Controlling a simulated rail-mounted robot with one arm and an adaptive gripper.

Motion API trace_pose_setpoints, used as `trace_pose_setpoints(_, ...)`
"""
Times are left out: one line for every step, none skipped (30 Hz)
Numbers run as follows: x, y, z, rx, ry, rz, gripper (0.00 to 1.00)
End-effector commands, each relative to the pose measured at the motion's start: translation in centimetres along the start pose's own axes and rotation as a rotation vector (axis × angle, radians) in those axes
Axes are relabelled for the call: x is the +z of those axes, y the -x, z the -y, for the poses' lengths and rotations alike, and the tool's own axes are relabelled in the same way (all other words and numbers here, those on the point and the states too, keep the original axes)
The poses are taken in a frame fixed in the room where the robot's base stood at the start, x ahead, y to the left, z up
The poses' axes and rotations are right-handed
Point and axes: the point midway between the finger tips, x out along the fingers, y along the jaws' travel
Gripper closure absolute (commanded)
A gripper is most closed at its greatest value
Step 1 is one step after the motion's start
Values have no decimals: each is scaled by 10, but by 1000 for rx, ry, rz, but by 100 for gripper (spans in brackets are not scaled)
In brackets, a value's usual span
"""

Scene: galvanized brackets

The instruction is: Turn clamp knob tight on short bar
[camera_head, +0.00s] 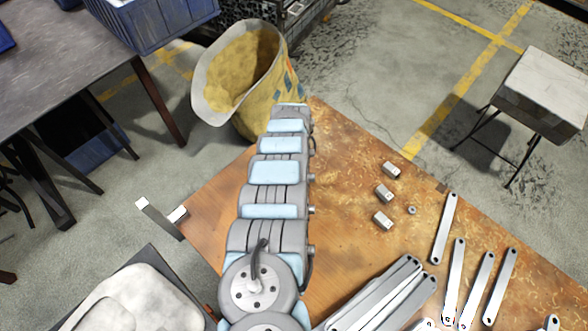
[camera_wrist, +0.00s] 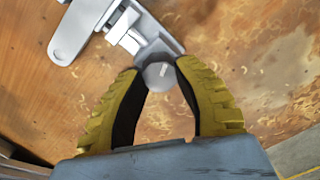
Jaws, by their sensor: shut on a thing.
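In the wrist view, the grey round clamp knob (camera_wrist: 159,76) sits between the fingertips of my gripper (camera_wrist: 160,73). The two yellow ribbed fingers close on it from both sides. Beyond the knob is the metal clamp (camera_wrist: 129,33) with a pale block on it. A grey flat bar (camera_wrist: 72,37) with a rounded end lies beside the clamp at upper left, cut by the picture's top edge. I cannot tell exactly how the bar sits in the clamp. In the head view my arm covers part of the table, and my gripper cannot be made out.
The worn wooden table (camera_head: 340,160) carries several flat bars (camera_head: 445,228) at the right and small metal blocks (camera_head: 384,193) in the middle. A yellow sack (camera_head: 262,90) stands behind it. A dark table with a blue crate (camera_head: 150,22) is at upper left, a stool (camera_head: 545,85) at right.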

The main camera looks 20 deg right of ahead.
Motion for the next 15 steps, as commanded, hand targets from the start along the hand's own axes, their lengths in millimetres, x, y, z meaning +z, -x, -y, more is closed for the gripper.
trace_pose_setpoints(2, -4, 0, 0, -49, 0, 100)
trace_pose_setpoints(2, -4, 0, 0, -82, 0, 100)
trace_pose_setpoints(1, -4, 0, -1, -128, 0, 100)
trace_pose_setpoints(1, -4, 0, -1, -161, 0, 100)
trace_pose_setpoints(1, -4, 0, -1, -194, -1, 100)
trace_pose_setpoints(1, -4, 1, -2, -237, 0, 100)
trace_pose_setpoints(1, -3, 1, -2, -269, 0, 100)
trace_pose_setpoints(1, -3, 1, -2, -301, 0, 100)
trace_pose_setpoints(1, -3, 1, -3, -340, 0, 100)
trace_pose_setpoints(1, -3, 1, -3, -366, 0, 100)
trace_pose_setpoints(1, -2, 1, -3, -389, -1, 100)
trace_pose_setpoints(0, -2, 1, -3, -413, -1, 100)
trace_pose_setpoints(0, -2, 1, -3, -428, -1, 100)
trace_pose_setpoints(0, -2, 1, -3, -437, -1, 100)
trace_pose_setpoints(0, -1, 1, -3, -446, -1, 100)
